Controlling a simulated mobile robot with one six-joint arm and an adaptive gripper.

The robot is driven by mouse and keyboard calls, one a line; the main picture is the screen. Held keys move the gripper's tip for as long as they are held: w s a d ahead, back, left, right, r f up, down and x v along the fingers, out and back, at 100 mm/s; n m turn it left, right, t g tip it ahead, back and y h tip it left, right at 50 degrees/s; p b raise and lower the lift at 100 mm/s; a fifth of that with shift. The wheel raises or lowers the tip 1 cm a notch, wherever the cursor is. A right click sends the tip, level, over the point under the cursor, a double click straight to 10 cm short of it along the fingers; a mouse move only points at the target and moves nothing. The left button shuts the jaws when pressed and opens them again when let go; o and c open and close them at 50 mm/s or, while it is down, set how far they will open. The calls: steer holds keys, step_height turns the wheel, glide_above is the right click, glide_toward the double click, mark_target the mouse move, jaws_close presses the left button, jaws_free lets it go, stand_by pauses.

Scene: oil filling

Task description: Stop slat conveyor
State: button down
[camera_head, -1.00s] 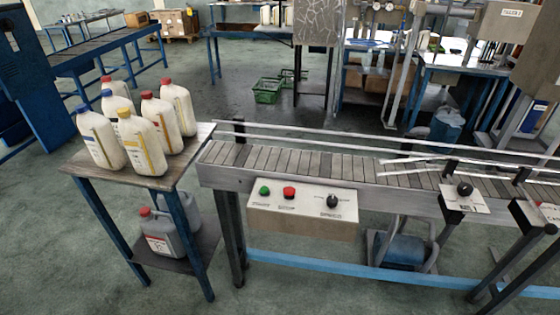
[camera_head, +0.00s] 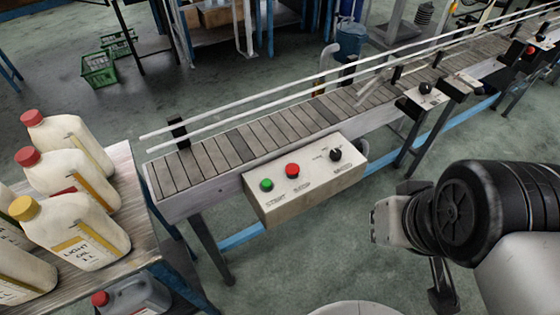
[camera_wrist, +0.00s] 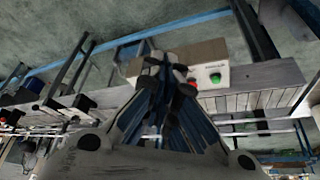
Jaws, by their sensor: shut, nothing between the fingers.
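The slat conveyor (camera_head: 225,150) runs from the middle left to the upper right in the head view. A pale control box (camera_head: 305,185) is mounted on its near side, with a green START button (camera_head: 267,185), a red STOP button (camera_head: 292,170) and a black knob (camera_head: 336,155). In the wrist view the box (camera_wrist: 205,52) appears upside down, with the green button (camera_wrist: 215,78) and the red button (camera_wrist: 192,80) showing. My gripper (camera_wrist: 168,66) is shut and empty. Its fingers overlap part of the box in that view; contact cannot be told. In the head view my arm is right of the box.
A side table (camera_head: 125,160) with several white jugs (camera_head: 75,230) stands left of the conveyor, with a grey jug (camera_head: 135,298) below. Another knob panel (camera_head: 428,96) is further along the conveyor. Green crates (camera_head: 100,68) lie on the floor behind. Floor in front of the box is clear.

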steer(key=w+d+r+m+t+h+p, duration=0.1)
steer(key=w+d+r+p, duration=0.15)
steer(key=w+p, duration=0.65)
steer(key=t+y+p, duration=0.1)
steer(key=y+p, duration=0.6)
steer(key=p, duration=0.2)
glide_above(296, 167)
step_height(296, 167, down, 9)
step_height(296, 167, down, 8)
steer(key=b, duration=0.7)
steer(key=shift+r, duration=0.15)
steer(key=shift+f+b, duration=0.45)
